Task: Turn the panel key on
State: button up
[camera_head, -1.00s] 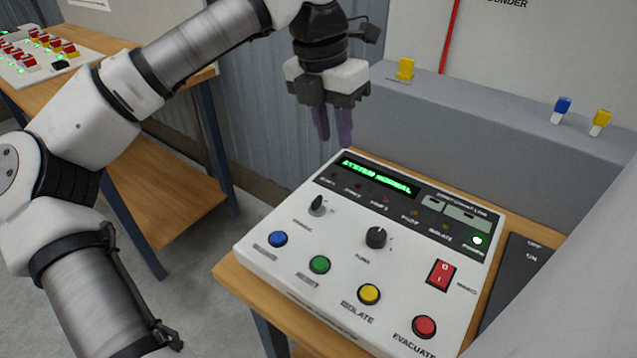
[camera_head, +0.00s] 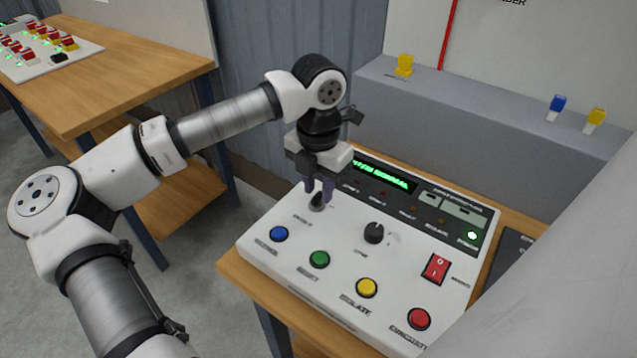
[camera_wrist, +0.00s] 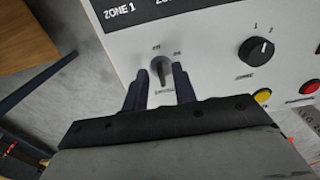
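The panel key (camera_head: 317,203) is a small dark grey turn-knob at the upper left of the white control panel (camera_head: 300,257). In the wrist view the key (camera_wrist: 160,70) has a light pointer aimed at the upper-left mark, with another mark to its right. My gripper (camera_head: 318,190) hangs just over the key, pointing down. In the wrist view its two dark fingers (camera_wrist: 160,85) are apart, one on each side of the key, with gaps showing. Whether the fingertips reach down to the key's height is hard to tell.
A black rotary knob (camera_head: 374,233) sits right of the key. Blue (camera_head: 279,233), green (camera_head: 319,259), yellow (camera_head: 367,287) and red (camera_head: 419,319) buttons line the panel's front. A red rocker switch (camera_head: 436,268) is at right. A grey ledge (camera_head: 480,125) stands behind.

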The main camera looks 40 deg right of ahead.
jog(key=shift+f, duration=0.3)
grip_shut()
jog(key=shift+f+m+b, duration=0.1)
jog(key=shift+m+b, duration=0.3)
jog(key=shift+b, duration=0.45)
jog(key=m+b, duration=0.3)
jog(key=m, duration=0.2)
jog(key=shift+s+m+b, duration=0.2)
jog(key=shift+m+b, duration=0.1)
jog(key=shift+b, duration=0.1)
jog(key=m+b, duration=0.2)
jog(key=m, duration=0.3)
jog(key=shift+s, duration=0.1)
jog(key=shift+m, duration=0.4)
